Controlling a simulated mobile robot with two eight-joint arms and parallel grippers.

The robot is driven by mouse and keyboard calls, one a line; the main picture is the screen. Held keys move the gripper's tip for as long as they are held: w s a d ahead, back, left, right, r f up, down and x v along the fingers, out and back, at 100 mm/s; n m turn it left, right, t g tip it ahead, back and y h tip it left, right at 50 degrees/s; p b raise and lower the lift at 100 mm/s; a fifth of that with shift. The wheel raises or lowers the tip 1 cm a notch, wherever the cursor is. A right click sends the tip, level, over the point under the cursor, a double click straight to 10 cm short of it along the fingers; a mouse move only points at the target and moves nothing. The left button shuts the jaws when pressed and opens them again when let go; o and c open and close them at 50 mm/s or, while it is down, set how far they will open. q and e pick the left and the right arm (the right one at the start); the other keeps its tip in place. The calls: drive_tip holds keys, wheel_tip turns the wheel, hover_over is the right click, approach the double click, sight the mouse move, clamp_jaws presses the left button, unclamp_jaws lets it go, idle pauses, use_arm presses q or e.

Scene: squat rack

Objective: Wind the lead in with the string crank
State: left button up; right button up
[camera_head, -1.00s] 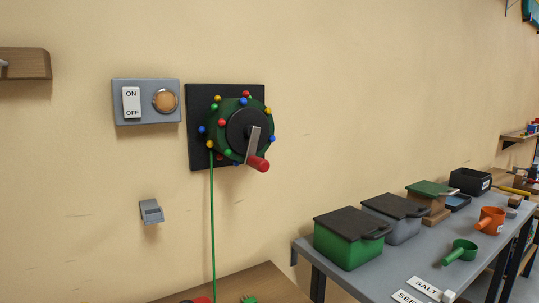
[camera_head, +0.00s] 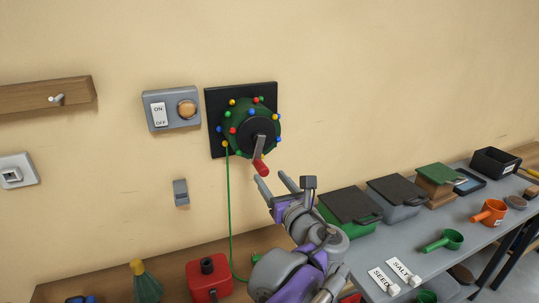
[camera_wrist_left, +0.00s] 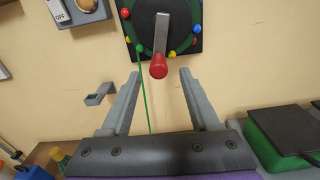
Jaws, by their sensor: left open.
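The string crank (camera_head: 249,128) is a dark green drum with coloured beads on a black wall plate. Its grey arm points down and ends in a red handle (camera_head: 261,168). The green lead (camera_head: 229,200) hangs from the drum's left side down to the bench. My left gripper (camera_head: 273,183) is open just below the handle in the head view. In the left wrist view, the red handle (camera_wrist_left: 158,67) appears beyond the open fingertips (camera_wrist_left: 157,76), between them. No contact with it shows. My right gripper is not in view.
A switch box (camera_head: 172,108) and a small grey bracket (camera_head: 181,192) are on the wall to the left. A red box (camera_head: 209,280) stands on the wooden bench below. A grey table (camera_head: 430,264) with lidded bins (camera_head: 349,206) lies to the right.

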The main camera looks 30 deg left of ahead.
sight(257, 159)
use_arm(q)
drive_tip(key=x, duration=1)
drive_tip(key=shift+s+p, duration=0.2)
drive_tip(key=shift+p, duration=0.15)
drive_tip(key=shift+f, duration=0.1)
clamp_jaws()
idle(0.7)
